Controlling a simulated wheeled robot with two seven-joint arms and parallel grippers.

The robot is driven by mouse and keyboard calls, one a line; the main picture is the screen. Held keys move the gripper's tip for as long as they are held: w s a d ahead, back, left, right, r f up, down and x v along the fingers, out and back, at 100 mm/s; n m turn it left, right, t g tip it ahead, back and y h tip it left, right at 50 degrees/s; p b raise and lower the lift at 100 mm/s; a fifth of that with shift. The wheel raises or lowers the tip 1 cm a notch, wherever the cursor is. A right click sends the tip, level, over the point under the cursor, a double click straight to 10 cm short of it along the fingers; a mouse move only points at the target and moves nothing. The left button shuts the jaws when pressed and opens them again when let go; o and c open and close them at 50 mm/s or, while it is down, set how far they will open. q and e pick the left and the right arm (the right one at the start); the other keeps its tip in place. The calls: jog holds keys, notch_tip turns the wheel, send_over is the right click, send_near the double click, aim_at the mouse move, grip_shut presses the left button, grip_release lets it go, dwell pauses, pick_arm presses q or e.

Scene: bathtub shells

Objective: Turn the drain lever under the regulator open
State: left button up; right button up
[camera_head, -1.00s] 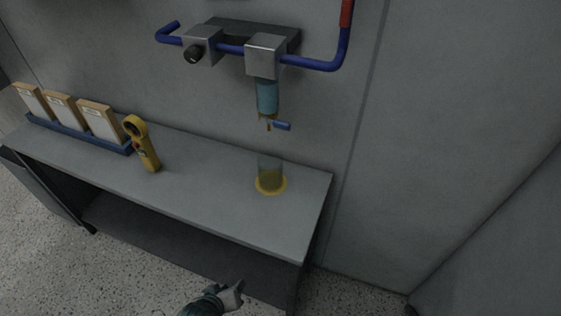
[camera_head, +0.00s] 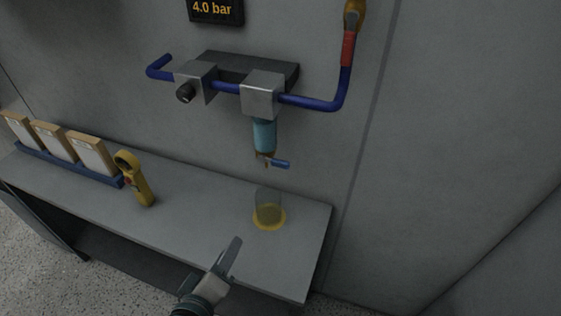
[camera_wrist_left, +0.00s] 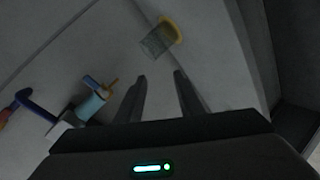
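The regulator (camera_head: 262,95) is a grey metal block on a blue pipe on the wall, with a blue bowl (camera_head: 264,135) hanging below it. The blue drain lever (camera_head: 280,164) sticks out to the right under the bowl. In the left wrist view the lever (camera_wrist_left: 91,82) is left of the fingers. My left gripper (camera_head: 233,250) is in front of the bench, below and left of the lever and apart from it. In the left wrist view its two fingers (camera_wrist_left: 161,78) are spread with nothing between them. My right gripper is not in view.
A clear cup with a yellow base (camera_head: 268,212) stands on the grey bench (camera_head: 200,205) below the lever. A yellow handheld device (camera_head: 135,180) and a blue rack (camera_head: 70,165) of boxes stand at left. A display (camera_head: 215,10) reads 4.0 bar.

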aim_at(279, 166)
pick_arm(q)
jog(key=w+d+r+n+t+h, duration=0.1)
jog(key=d+r+n+t+h, duration=0.2)
jog(key=r, duration=0.7)
jog(key=d+n+t, duration=0.1)
jog(key=d, duration=0.1)
jog(key=shift+w+d+r+n, duration=0.2)
jog(key=shift+d+r+n, duration=0.1)
jog(key=shift+d+n, duration=0.1)
jog(key=shift+w, duration=0.1)
jog(key=p+x, duration=0.3)
jog(key=x, duration=1.3)
jog(key=shift+w+d+r+p, duration=0.1)
jog(key=shift+w+p, duration=0.25)
jog(key=shift+w, duration=0.2)
grip_shut()
